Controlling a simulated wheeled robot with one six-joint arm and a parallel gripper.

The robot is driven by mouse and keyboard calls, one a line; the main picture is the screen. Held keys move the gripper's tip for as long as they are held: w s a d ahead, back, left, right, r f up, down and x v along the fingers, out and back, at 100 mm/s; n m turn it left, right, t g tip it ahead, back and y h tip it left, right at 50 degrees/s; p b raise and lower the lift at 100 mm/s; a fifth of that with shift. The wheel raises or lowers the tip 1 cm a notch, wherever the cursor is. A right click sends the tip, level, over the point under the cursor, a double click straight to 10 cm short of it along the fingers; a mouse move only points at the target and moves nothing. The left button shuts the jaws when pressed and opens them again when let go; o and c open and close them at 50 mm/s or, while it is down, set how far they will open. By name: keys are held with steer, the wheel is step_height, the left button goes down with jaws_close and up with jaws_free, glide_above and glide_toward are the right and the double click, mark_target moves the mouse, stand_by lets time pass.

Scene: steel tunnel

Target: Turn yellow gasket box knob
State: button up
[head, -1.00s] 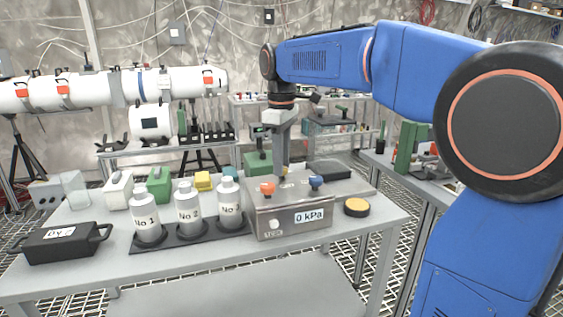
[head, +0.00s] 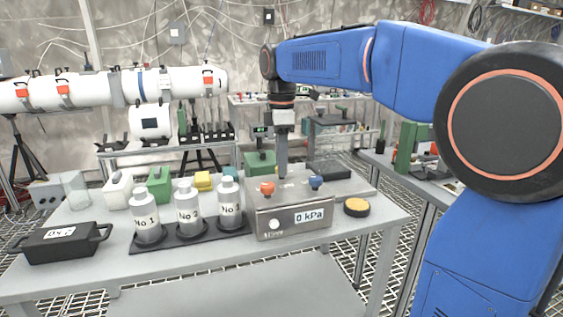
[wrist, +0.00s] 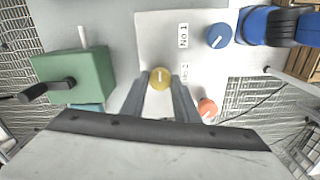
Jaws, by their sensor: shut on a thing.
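The steel gasket box (head: 290,220) stands on the table with a "0 kPa" display on its front. Its yellow knob (wrist: 160,73) shows in the wrist view between the fingertips, with a pale mark on its top. My gripper (wrist: 160,84) points down and is shut on the yellow knob. In the head view my gripper (head: 283,174) reaches the box top and hides the yellow knob. A red-orange knob (head: 267,187) and a blue knob (head: 316,182) sit on the box near the fingers, apart from them.
A black case (head: 62,243) lies at the table's left. A yellow-topped round item (head: 356,207) lies right of the box. A green block with a dark handle (wrist: 72,77) is left in the wrist view.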

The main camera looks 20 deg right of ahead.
steer(key=o, duration=1.1)
steer(key=shift+c, duration=0.2)
step_height(320, 180, up, 17)
steer(key=shift+r, duration=0.2)
